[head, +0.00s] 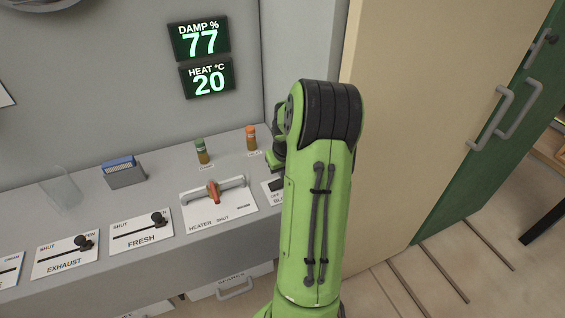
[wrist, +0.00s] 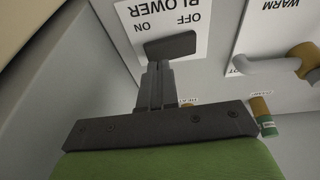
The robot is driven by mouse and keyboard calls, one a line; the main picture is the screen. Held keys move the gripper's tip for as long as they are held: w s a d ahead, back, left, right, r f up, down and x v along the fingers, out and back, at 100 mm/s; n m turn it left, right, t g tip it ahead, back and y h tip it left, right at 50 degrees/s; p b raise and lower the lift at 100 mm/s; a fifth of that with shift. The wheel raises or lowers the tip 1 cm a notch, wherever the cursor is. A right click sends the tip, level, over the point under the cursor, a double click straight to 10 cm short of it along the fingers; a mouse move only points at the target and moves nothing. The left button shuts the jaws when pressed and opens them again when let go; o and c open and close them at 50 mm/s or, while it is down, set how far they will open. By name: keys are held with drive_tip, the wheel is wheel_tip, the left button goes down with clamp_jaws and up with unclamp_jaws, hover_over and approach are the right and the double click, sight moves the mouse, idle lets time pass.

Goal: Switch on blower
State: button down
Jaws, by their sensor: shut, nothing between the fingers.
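The white blower plate (wrist: 185,22) shows upside down at the top of the wrist view, with the words BLOWER, OFF and ON. A dark flat switch paddle (wrist: 170,46) stands on it near the ON word. My gripper (wrist: 158,68) is shut and empty. Its fingertips are right at the paddle's lower edge in the picture; I cannot tell whether they touch it.
The heater plate (head: 217,208) with its orange-gripped lever lies left of the blower. Two small coloured cylinders (head: 202,151) stand behind it. The fresh (head: 140,231) and exhaust (head: 66,256) sliders are farther left. Displays (head: 200,40) read damp 77 and heat 20. A beige wall rises at right.

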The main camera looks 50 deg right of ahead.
drive_tip(key=shift+f, duration=0.55)
drive_tip(key=shift+s+d+f+t+y, duration=0.2)
drive_tip(key=shift+d+f+t+y, duration=0.25)
drive_tip(key=shift+y, duration=0.15)
drive_tip(key=shift+a, duration=0.2)
drive_tip(key=shift+w+a+r, duration=0.25)
drive_tip(key=shift+w+a, duration=0.15)
drive_tip(key=shift+a, duration=0.2)
